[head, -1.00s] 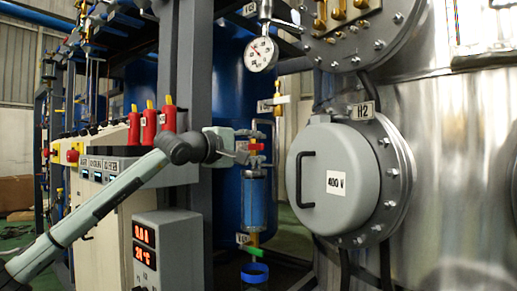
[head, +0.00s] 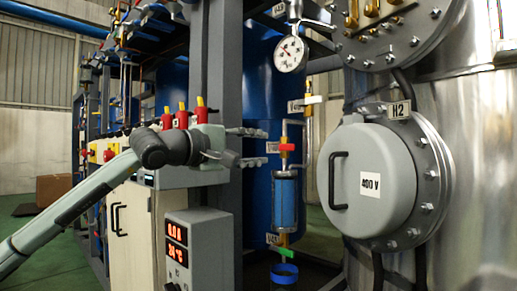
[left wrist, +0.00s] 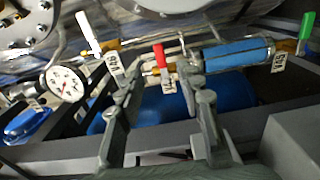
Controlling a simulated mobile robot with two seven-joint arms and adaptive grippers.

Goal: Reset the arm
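My left arm reaches in from the left in the head view. Its gripper (head: 265,147) is open and empty, with one finger above the other. The fingertips stop just left of the red valve handle (head: 287,147), with a small gap in the picture. In the left wrist view the fingers (left wrist: 160,72) are spread apart, and the red handle (left wrist: 159,56) shows beyond and between them. My right arm and gripper are not in view.
A blue filter cylinder (head: 286,202) hangs below the red handle, with a green handle (head: 282,251) under it. A pressure gauge (head: 291,54) is above. The grey 400 V cover (head: 372,180) bulges at right. A grey frame post (head: 224,75) stands behind my gripper.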

